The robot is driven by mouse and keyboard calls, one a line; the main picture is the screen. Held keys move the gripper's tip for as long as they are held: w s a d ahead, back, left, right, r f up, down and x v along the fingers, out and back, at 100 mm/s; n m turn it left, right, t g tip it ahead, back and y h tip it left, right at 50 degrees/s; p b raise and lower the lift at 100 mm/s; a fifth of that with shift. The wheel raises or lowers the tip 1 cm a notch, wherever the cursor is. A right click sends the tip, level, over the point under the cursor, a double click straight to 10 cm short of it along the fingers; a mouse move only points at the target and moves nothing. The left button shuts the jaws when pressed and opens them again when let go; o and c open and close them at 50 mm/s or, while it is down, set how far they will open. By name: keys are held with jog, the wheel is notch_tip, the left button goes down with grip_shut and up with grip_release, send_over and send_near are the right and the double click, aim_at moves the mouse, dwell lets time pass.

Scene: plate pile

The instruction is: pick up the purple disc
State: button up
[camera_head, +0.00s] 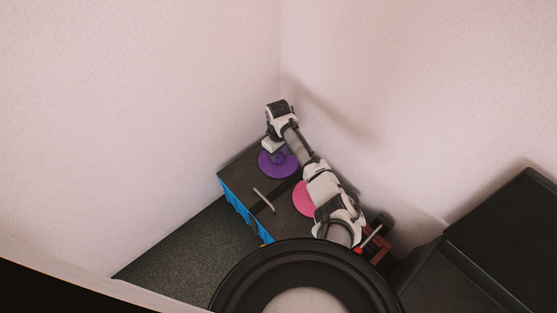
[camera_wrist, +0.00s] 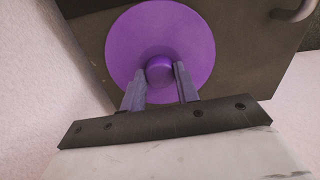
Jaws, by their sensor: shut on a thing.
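The purple disc (camera_head: 290,169) is at the back of the dark box top, near the wall corner. In the wrist view the purple disc (camera_wrist: 185,40) fills the upper middle, with a round purple knob at its centre. My gripper (camera_head: 278,158) is over the disc's centre. In the wrist view the two fingers of my gripper (camera_wrist: 160,78) stand either side of the knob and are shut on it. I cannot tell whether the disc rests on the top or is slightly above it.
A pink disc (camera_head: 302,199) lies on the same dark top (camera_head: 240,174), partly behind my arm. A pale bar handle (camera_head: 263,199) is on that top. Walls stand close behind. A black cabinet (camera_head: 515,230) is at right, with red and dark items (camera_head: 377,246) beside it.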

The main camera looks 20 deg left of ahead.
jog(key=shift+c, duration=0.9)
jog(key=shift+r, duration=0.1)
notch_tip(320, 180, up, 20)
jog(key=p, duration=0.4)
jog(key=shift+p, duration=0.35)
